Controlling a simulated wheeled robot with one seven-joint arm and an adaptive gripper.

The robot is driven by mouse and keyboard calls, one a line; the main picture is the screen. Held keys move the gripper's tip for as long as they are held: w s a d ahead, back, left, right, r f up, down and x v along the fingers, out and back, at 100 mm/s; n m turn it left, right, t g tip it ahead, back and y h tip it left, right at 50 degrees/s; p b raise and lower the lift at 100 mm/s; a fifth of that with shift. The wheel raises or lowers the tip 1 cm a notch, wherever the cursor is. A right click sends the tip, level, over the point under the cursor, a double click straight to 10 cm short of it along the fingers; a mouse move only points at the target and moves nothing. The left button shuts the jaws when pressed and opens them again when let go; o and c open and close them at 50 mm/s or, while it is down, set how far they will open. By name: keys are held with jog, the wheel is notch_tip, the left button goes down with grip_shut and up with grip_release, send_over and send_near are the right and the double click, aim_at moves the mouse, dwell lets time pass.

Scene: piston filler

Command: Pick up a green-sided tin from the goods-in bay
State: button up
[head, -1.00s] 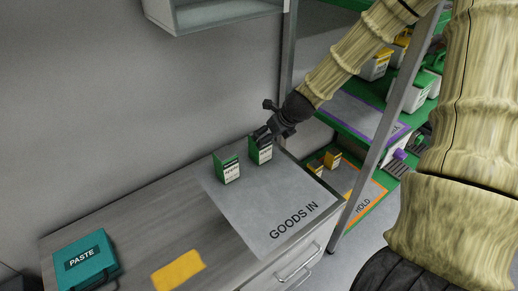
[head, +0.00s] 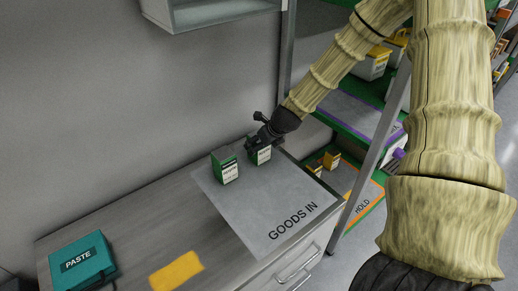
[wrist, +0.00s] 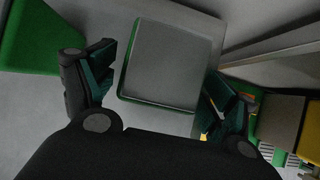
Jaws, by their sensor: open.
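Two green-sided tins with white labels stand upright on the grey goods-in mat (head: 262,216). The left tin (head: 226,170) stands clear of my gripper. The right tin (head: 262,157) is partly hidden behind my gripper (head: 258,143). In the wrist view, the grey top of a tin (wrist: 170,65) with a green edge lies between the two open fingers of my gripper (wrist: 160,90). I cannot tell whether either finger touches it. The green side of the other tin (wrist: 38,38) shows at the upper left, outside the left finger.
A teal PASTE box (head: 83,262) and a yellow patch (head: 177,270) are on the counter at the left. A shelf rack with a metal post (head: 364,165) stands close to the right, with a HOLD area (head: 362,205) low down. A wall cabinet (head: 210,15) hangs above.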

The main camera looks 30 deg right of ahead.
jog(key=shift+f, duration=0.15)
jog(key=shift+c, duration=0.2)
jog(key=shift+w, duration=0.1)
jog(key=c, duration=1.5)
jog(key=shift+r, duration=0.2)
jog(key=shift+r, duration=1.45)
jog(key=shift+r+p, duration=0.25)
jog(key=shift+p, duration=0.05)
jog(key=shift+s+d+r+p, duration=0.2)
jog(key=shift+s+d, duration=0.8)
jog(key=shift+s, duration=1.45)
jog(key=shift+s+d+r+p, duration=0.1)
jog(key=shift+s+d+r, duration=0.15)
jog(key=shift+s+d, duration=1.55)
jog(key=shift+s+d+r+p, duration=0.1)
jog(key=shift+s+d+r, duration=0.15)
jog(key=shift+s, duration=2.9)
